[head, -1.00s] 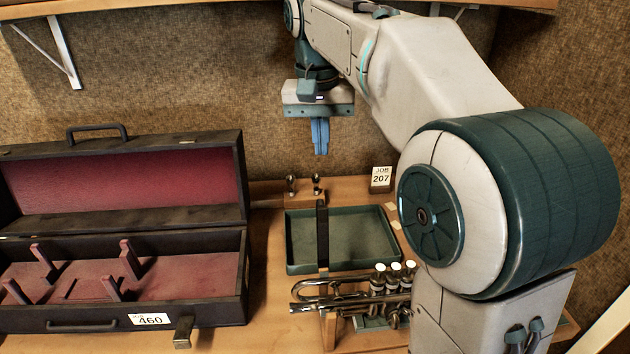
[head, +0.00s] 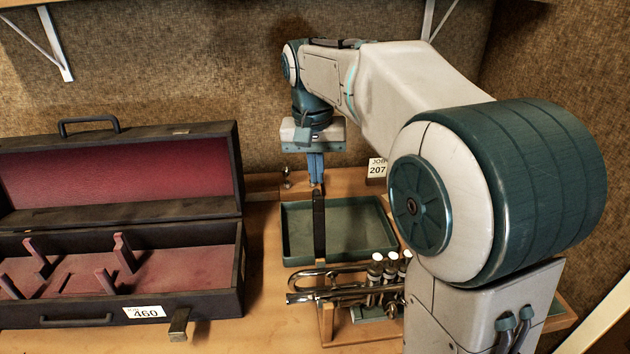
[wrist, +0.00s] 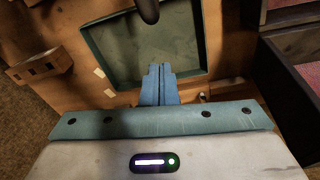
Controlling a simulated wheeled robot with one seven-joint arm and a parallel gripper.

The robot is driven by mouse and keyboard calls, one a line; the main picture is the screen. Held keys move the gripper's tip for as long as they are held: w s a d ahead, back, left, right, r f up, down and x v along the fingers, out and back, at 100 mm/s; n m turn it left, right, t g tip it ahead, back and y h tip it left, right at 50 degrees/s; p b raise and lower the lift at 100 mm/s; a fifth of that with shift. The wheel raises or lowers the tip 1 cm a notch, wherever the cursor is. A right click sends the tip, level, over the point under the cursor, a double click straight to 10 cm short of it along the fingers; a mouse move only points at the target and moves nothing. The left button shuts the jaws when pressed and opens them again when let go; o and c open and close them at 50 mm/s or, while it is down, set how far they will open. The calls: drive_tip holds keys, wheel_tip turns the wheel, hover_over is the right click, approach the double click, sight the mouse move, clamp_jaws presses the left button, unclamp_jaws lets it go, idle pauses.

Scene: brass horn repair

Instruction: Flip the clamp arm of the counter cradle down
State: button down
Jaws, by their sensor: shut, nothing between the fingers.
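The counter cradle (head: 327,322) is a wooden stand at the counter's front, holding a silvery trumpet (head: 340,292). Its clamp arm (head: 319,228) appears as a dark bar standing upright, in front of the green tray in the head view. A dark rounded end, apparently the clamp arm's tip (wrist: 148,10), shows at the top edge of the wrist view. My gripper (head: 316,180) is shut and empty, pointing down near the tray's back edge, beyond the bar's top. Its blue fingers (wrist: 160,70) are together in the wrist view. The clamp arm's hinge is not clear.
The green tray (head: 360,258) lies behind the trumpet and looks empty. An open dark case (head: 215,312) with red lining fills the left. A job card (head: 377,168) and a small knobbed piece (head: 286,180) stand at the back. A shelf hangs above.

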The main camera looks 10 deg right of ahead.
drive_tip(key=shift+s+a+r, duration=0.1)
drive_tip(key=shift+s+a, duration=0.1)
drive_tip(key=shift+s, duration=0.75)
drive_tip(key=shift+s+a+r, duration=0.1)
drive_tip(key=shift+s+a, duration=0.05)
drive_tip(key=shift+s, duration=0.75)
drive_tip(key=shift+s, duration=0.1)
